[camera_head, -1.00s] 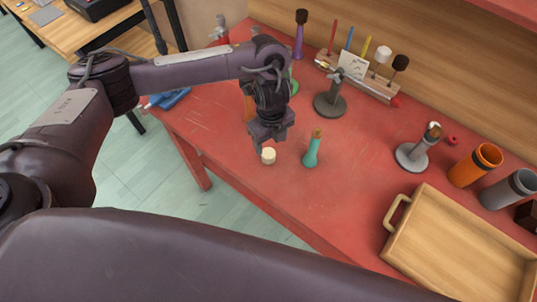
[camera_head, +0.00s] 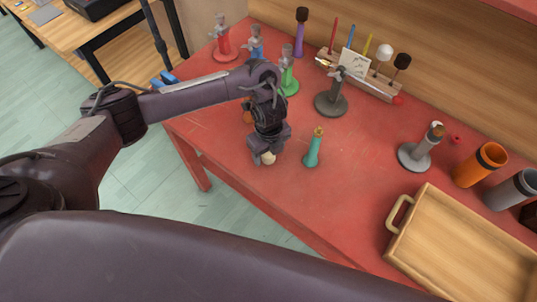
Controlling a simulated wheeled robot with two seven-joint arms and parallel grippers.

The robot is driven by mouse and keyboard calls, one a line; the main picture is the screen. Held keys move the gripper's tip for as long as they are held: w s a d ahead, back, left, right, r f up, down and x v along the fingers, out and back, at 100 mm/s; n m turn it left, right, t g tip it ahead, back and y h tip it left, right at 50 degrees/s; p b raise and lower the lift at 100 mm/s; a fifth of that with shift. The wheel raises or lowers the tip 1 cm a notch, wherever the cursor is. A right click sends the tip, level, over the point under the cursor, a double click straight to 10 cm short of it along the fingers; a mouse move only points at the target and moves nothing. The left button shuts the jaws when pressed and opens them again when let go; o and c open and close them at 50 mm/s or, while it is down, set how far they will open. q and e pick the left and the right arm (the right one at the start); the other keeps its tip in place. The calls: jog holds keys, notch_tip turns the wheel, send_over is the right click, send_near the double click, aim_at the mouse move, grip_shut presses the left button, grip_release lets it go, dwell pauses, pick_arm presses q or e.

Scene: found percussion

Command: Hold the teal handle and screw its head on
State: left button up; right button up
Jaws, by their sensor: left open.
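The teal handle (camera_head: 312,150) stands upright on the red table, with a yellowish-brown tip at its top. The cream head (camera_head: 268,158) is a small pale piece on the table to the left of the handle. My left gripper (camera_head: 265,155) is low over the head, with its open fingers around or just beside it. I cannot tell whether the fingers touch it. The gripper hides part of the head. My right gripper is not seen.
A wooden tray (camera_head: 398,253) with a handle lies at the right front. Orange (camera_head: 468,173) and grey (camera_head: 505,192) cups stand behind it. Grey stands (camera_head: 331,103) (camera_head: 411,157) and a rack (camera_head: 375,84) of mallets sit further back. Red table (camera_head: 330,200) is clear in front.

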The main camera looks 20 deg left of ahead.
aim_at(269, 153)
pick_arm(q)
jog(key=c, duration=1.1)
jog(key=shift+o, duration=0.2)
jog(key=shift+r, duration=0.15)
jog(key=r+p, duration=0.1)
jog(key=r, duration=0.3)
jog(key=r+p, duration=0.2)
jog(key=r, duration=0.1)
jog(key=shift+w+r, duration=0.2)
jog(key=shift+r, duration=0.15)
notch_tip(269, 153, up, 12)
jog(key=p, duration=0.1)
jog(key=shift+s, duration=0.25)
